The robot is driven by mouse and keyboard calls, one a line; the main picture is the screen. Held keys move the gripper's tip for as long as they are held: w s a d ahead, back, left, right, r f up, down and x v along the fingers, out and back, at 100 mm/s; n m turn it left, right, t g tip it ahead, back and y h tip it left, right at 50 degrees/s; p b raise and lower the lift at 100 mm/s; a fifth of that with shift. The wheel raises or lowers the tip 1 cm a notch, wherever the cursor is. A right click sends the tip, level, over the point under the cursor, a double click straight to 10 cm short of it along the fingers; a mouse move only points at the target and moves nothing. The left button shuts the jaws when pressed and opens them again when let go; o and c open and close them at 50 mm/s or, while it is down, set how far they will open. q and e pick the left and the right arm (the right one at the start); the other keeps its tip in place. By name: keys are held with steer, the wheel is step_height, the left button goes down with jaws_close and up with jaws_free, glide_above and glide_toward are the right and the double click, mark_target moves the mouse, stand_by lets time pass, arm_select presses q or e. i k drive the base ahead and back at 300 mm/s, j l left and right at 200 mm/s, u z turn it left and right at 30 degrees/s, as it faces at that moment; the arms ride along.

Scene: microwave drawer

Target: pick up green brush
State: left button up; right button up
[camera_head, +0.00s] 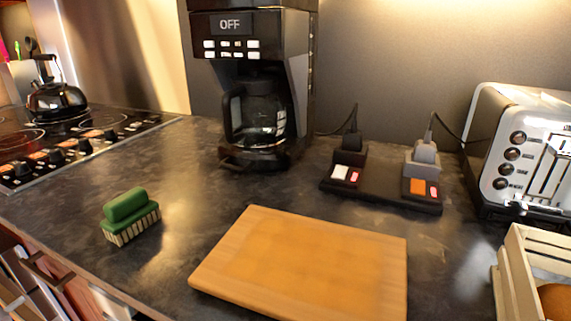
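The green brush (128,211) rests on the dark countertop (185,200) at the left of the head view, near the counter's front edge. It has a rounded green handle on top and pale bristles facing down onto the counter. Nothing touches it, and it stands apart from the cutting board. Neither my left nor my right gripper shows in this view.
A wooden cutting board (305,262) lies right of the brush. A coffee maker (263,85), a power strip (380,190) and a toaster (530,145) stand behind. A wooden crate (512,285) is at right; a stove (60,145) with a kettle (57,98) is at left.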

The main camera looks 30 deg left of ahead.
mark_target(127, 215)
steer(key=j+u, duration=0.2)
steer(key=u, duration=0.2)
steer(key=k+j+u, duration=0.1)
steer(key=j+u, duration=0.15)
steer(key=u, duration=0.15)
steer(key=j+u, duration=0.25)
steer(key=u, duration=0.15)
